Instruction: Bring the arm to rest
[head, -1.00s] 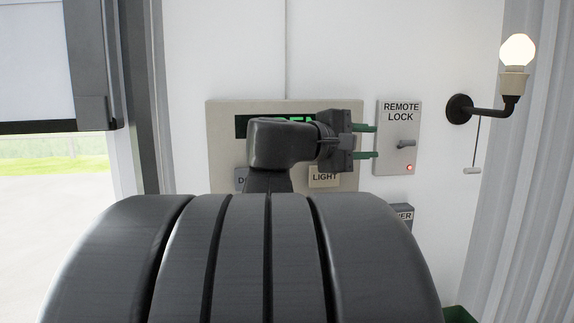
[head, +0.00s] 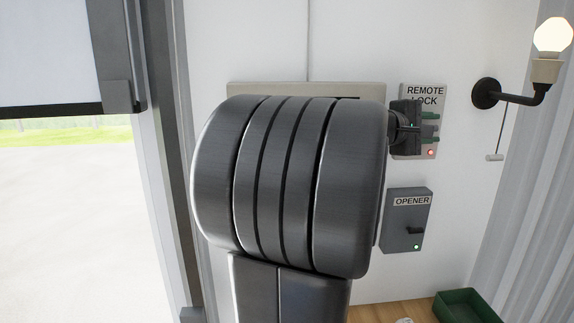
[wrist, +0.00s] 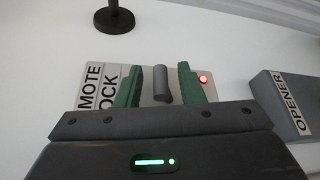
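My gripper (head: 430,127) is at the right in the head view, in front of the remote lock plate (head: 437,95). Its two green fingers also show in the wrist view (wrist: 160,88). They are apart, with the grey lock switch (wrist: 161,86) visible in the gap between them. I cannot tell whether either finger touches the switch. A red lamp (wrist: 203,79) glows on the lock plate. My arm covers much of the wall panel (head: 300,90), hiding its display and buttons.
The opener box (head: 408,225), with a green lamp, is below the lock. A lit wall bulb (head: 553,36) with a pull cord (head: 500,130) is at right. A green tray (head: 467,305) sits on a wooden surface (head: 385,312). The garage door (head: 48,55) is partly raised at left.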

